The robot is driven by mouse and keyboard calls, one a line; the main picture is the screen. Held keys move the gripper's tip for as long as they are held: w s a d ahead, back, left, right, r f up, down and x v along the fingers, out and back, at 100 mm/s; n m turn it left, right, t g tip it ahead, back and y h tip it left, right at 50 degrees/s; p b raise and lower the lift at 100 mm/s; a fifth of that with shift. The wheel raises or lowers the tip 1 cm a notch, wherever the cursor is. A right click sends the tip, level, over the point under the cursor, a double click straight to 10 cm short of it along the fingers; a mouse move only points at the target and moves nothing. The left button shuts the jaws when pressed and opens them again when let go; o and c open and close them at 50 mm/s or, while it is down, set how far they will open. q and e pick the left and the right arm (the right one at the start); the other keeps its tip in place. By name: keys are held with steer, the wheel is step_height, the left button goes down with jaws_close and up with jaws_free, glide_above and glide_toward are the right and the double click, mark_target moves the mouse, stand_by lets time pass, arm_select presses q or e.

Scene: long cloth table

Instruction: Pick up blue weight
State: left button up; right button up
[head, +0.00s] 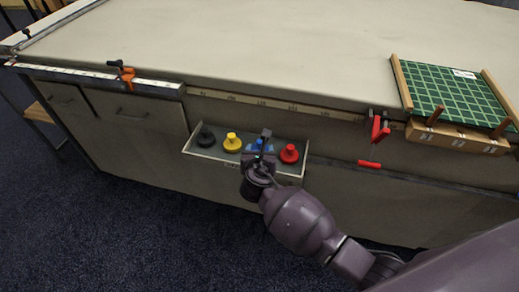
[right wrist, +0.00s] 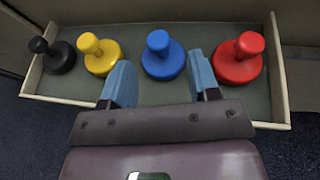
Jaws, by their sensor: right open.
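The blue weight (right wrist: 162,58) stands upright in an open drawer, a round base with a knob on top. In the head view the blue weight (head: 256,144) is mostly hidden behind my right gripper (head: 262,146). In the right wrist view my right gripper (right wrist: 160,85) is open, its two blue-grey fingers apart, with the blue weight just ahead of and between them. Nothing is held. My left gripper is not in view.
A yellow weight (right wrist: 99,54) and a black weight (right wrist: 54,55) stand left of the blue one, a red weight (right wrist: 238,60) close on its right. The drawer (right wrist: 279,124) has low walls. Red clamp (head: 379,130) and green board (head: 450,92) are at the table's right.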

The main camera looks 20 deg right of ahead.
mark_target(260, 141)
steer(key=shift+w+d+f, duration=0.15)
steer(key=shift+w+d, duration=0.05)
steer(key=shift+w, duration=0.2)
steer(key=b+x, duration=0.1)
steer(key=x, duration=0.3)
steer(key=shift+w+b, duration=0.15)
steer(key=shift+b, duration=0.25)
steer(key=shift+w, duration=0.25)
steer(key=shift+r, duration=0.2)
steer(key=shift+c, duration=0.2)
jaws_close()
